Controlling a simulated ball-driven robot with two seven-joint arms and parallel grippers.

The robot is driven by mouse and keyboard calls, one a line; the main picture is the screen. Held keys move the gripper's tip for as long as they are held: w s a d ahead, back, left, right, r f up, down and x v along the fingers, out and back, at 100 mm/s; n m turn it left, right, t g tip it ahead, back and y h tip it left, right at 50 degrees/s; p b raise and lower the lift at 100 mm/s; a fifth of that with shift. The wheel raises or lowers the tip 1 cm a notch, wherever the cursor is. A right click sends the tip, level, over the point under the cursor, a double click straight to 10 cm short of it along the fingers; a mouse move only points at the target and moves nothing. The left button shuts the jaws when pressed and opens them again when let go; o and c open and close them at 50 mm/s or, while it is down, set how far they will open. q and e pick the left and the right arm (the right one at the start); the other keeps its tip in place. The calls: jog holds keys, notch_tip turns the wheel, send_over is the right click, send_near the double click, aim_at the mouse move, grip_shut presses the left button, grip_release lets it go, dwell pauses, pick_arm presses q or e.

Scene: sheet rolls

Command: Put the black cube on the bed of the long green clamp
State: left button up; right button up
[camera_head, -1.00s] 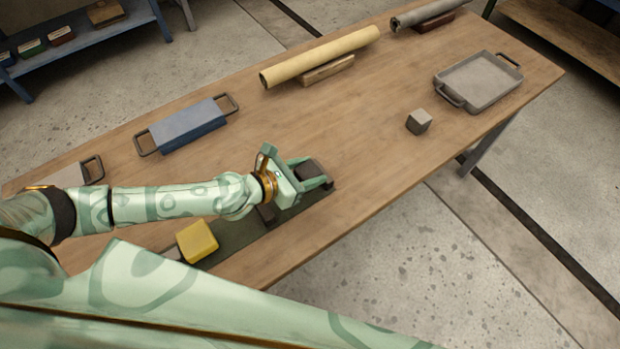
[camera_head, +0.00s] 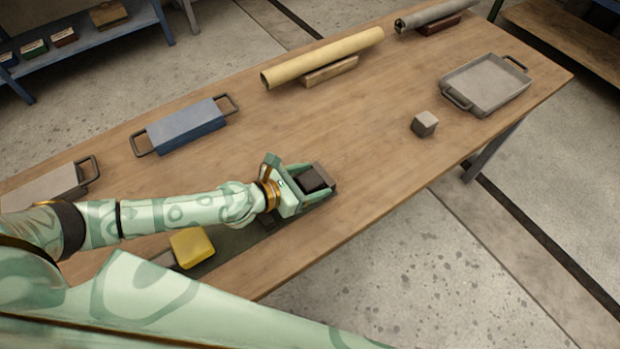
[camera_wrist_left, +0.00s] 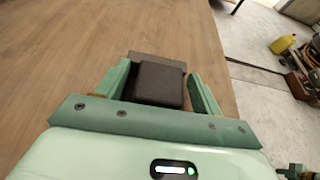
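The black cube (camera_head: 311,180) is between the fingers of my left gripper (camera_head: 308,183), over the far right end of the long green clamp. In the left wrist view the cube (camera_wrist_left: 160,84) lies between the two green fingertips (camera_wrist_left: 162,86), with a narrow gap visible on at least one side, so the gripper looks open around it. The clamp's dark green bed (camera_head: 236,241) runs down-left under my arm, which hides much of it. I cannot tell whether the cube's underside touches the bed. My right gripper is not in view.
A yellow block (camera_head: 192,247) stands at the clamp's near left. The table's middle is clear.

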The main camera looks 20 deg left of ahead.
pick_arm(q)
jog(key=shift+r, duration=0.3)
jog(key=v, duration=1.1)
jog(key=shift+s+a+f+p, duration=0.1)
jog(key=shift+s+f+p, duration=0.05)
jog(key=shift+f+p, duration=0.15)
jog(key=shift+s+a+r, duration=0.2)
jog(key=shift+s+r, duration=0.05)
jog(key=shift+r, duration=0.1)
jog(key=shift+f, duration=0.1)
